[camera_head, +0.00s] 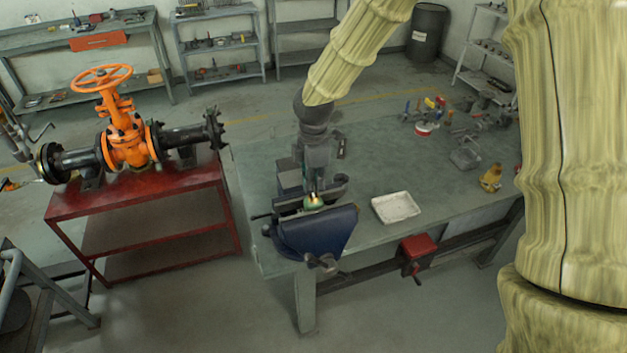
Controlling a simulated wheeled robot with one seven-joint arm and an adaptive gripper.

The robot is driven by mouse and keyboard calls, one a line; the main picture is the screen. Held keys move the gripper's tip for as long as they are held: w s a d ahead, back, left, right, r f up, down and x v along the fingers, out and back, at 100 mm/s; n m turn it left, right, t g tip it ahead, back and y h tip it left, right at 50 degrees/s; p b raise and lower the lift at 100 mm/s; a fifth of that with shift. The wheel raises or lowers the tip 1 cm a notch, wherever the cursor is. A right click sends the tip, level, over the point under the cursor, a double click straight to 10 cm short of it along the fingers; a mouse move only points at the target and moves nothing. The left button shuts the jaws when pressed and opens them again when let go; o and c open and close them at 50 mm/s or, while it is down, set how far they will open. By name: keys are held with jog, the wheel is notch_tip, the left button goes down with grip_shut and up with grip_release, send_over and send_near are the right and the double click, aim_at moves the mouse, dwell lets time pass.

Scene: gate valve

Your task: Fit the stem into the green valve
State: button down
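The green valve (314,206) shows as a small green patch at the jaws of the blue bench vise (315,235). My gripper (314,187) points down directly above it, at the end of my arm. A small bright brass-coloured spot shows between the gripper's tip and the green part. I cannot tell whether it belongs to the stem or to the valve. The stem cannot be made out clearly, and my gripper hides much of the area. The fingers are too small and dark to show whether they are open or shut, or whether they touch the valve.
A white tray (396,207) lies right of the vise on the grey workbench (370,155). Tools and a grey bin (465,157) crowd the bench's right side. An orange gate valve (127,125) stands on a red table (180,183) at left. Bench space behind the tray is clear.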

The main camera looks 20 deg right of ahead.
jog(key=c, duration=1.6)
grip_release()
jog(key=shift+f, duration=0.1)
jog(key=shift+o, duration=0.2)
notch_tip(320, 180, up, 12)
